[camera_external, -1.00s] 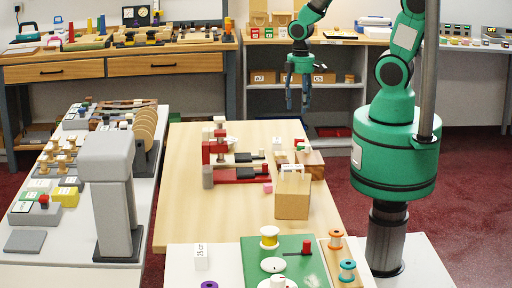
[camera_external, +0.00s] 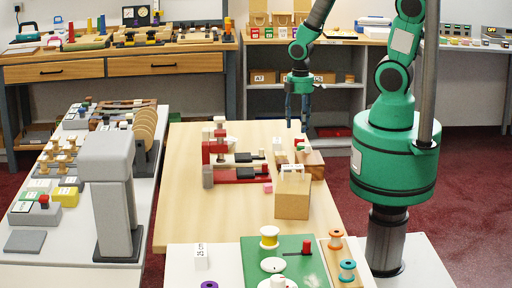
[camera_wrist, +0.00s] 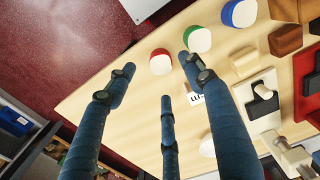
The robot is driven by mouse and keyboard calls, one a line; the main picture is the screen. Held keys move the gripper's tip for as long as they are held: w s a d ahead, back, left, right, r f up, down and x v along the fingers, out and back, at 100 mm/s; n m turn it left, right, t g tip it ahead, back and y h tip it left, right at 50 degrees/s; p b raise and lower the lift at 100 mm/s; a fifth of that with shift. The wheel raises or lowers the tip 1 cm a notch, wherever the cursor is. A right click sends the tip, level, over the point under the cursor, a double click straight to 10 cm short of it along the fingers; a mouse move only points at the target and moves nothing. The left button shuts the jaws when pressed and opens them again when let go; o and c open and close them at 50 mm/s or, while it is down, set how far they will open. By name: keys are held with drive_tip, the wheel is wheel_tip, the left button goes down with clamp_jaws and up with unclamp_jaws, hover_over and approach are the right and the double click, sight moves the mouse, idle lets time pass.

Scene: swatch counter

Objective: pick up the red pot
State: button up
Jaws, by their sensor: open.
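The red pot (camera_wrist: 160,62), a small pale round piece with a red top, stands on the wooden table in the wrist view. A green-topped pot (camera_wrist: 197,38) and a blue-topped pot (camera_wrist: 240,12) stand in a row up and right of it. My gripper (camera_wrist: 160,90) is open, its blue fingers spread and nothing between them. In the wrist view the red pot lies just beyond the fingertips, apart from them. In the external view my gripper (camera_external: 298,122) hangs above the far right of the wooden table; I cannot make out the red pot clearly there.
A small white label (camera_wrist: 195,98) lies close to the fingers. Wooden blocks (camera_wrist: 244,62) and red and black fixtures (camera_wrist: 262,90) crowd the right of the wrist view. The table (camera_wrist: 125,80) is bare left of the red pot. A wooden box (camera_external: 292,204) stands nearer the camera.

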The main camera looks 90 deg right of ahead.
sight(299, 139)
drive_tip(key=shift+f, duration=0.55)
drive_tip(key=shift+a+f+b, duration=0.1)
drive_tip(key=shift+f+b, duration=1)
drive_tip(key=shift+f, duration=1.45)
drive_tip(key=c, duration=1.3)
